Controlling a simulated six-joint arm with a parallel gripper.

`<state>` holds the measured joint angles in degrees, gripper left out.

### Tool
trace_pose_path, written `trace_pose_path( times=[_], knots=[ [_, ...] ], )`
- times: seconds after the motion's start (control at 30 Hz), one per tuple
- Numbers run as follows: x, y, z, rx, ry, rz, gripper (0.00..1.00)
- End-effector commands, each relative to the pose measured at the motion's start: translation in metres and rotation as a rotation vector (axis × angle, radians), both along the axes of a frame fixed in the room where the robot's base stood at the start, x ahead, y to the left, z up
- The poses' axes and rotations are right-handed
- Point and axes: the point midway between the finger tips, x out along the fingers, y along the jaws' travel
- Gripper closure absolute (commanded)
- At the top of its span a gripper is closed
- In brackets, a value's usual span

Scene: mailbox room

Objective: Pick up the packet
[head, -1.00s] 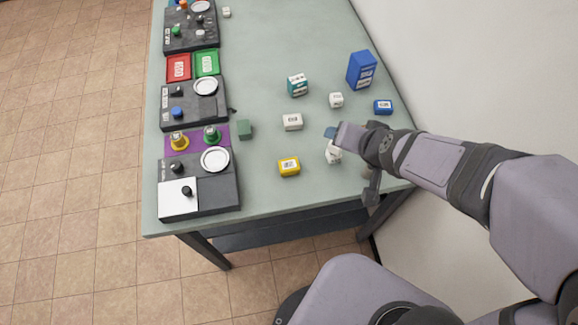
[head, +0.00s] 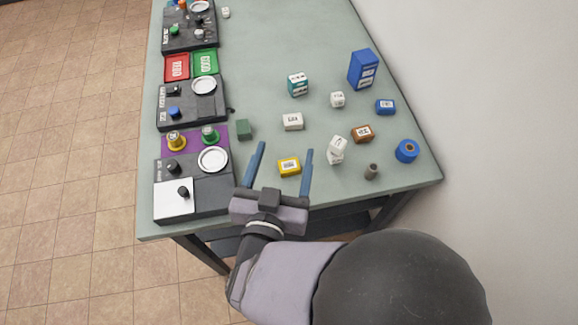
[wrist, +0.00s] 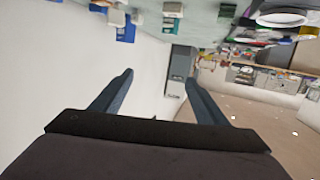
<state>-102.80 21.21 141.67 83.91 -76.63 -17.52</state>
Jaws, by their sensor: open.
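Several small labelled boxes lie on the green table, and I cannot tell which one is the packet. A yellow box (head: 289,166) shows between the fingers in the head view. A white box (head: 292,121), a teal-and-white box (head: 298,84), a small white cube (head: 337,99), a white upright box (head: 337,150), a brown box (head: 362,133) and a small blue box (head: 385,107) lie around it. My gripper (head: 284,150) is open and empty at the table's front edge, fingers spread. The fingers also show in the wrist view (wrist: 160,80), with nothing between them.
A tall blue box (head: 362,70), a blue roll (head: 406,150) and a small grey-brown cylinder (head: 371,171) stand at the right. A green block (head: 244,129) lies left. Dark stations with dials (head: 192,188) and red (head: 177,67) and green trays (head: 205,62) line the left edge.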

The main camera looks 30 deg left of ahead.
Motion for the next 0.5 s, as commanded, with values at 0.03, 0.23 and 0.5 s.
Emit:
trace_pose_path(
  times=[0.03,0.23,0.5],
  knots=[
    [0.002,-0.001,-0.012,-0.010,0.003,-0.004,0.33],
    [0.003,0.000,-0.046,-0.010,0.004,-0.003,0.33],
    [0.003,0.000,-0.105,-0.009,0.006,-0.002,0.33]
  ],
)
